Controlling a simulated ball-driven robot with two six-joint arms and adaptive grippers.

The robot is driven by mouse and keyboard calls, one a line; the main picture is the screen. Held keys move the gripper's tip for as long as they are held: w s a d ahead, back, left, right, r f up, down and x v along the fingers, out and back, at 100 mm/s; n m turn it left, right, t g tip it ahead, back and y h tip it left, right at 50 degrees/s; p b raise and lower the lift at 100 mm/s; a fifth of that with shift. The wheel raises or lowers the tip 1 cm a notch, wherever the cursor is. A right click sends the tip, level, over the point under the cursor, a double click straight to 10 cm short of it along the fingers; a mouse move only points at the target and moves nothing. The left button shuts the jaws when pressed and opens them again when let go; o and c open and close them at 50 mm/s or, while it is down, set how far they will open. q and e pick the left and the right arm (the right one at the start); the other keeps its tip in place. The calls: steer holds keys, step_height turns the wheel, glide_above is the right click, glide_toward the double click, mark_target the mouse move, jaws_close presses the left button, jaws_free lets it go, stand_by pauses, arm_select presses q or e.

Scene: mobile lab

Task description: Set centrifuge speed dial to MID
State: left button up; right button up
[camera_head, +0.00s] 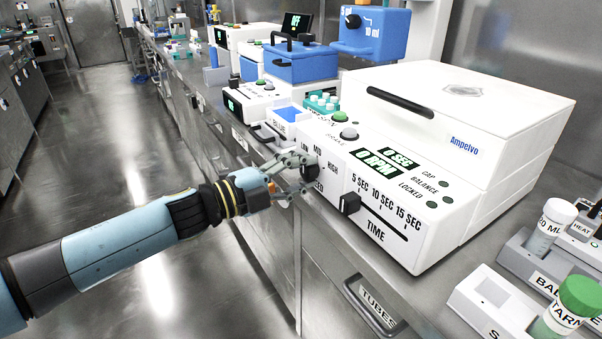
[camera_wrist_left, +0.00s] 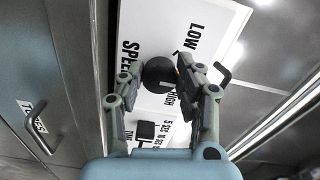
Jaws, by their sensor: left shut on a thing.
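The white centrifuge (camera_head: 470,120) stands on the bench with its lid down, and its display (camera_head: 385,162) is lit green. The black round speed dial (camera_head: 310,172) is on its sloped front panel, with LOW, MID and HIGH printed around it. My left gripper (camera_head: 296,174) is shut on the dial. In the left wrist view the dial (camera_wrist_left: 158,75) sits between the two fingers (camera_wrist_left: 158,88). The fingers partly cover the dial and labels, so I cannot tell which label it points to. My right gripper is out of view.
Labelled tube holders (camera_head: 500,305) stand at the right front. A TUBES drawer handle (camera_head: 375,305) juts out below. The floor at left is clear.

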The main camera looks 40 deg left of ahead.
arm_select(q)
steer(key=o, duration=1.1)
steer(key=shift+o, duration=0.2)
steer(key=shift+s, duration=0.15)
steer(key=v, duration=1.1)
steer(key=shift+s+a, duration=0.15)
steer(key=shift+s, duration=0.25)
steer(key=shift+w, duration=0.1)
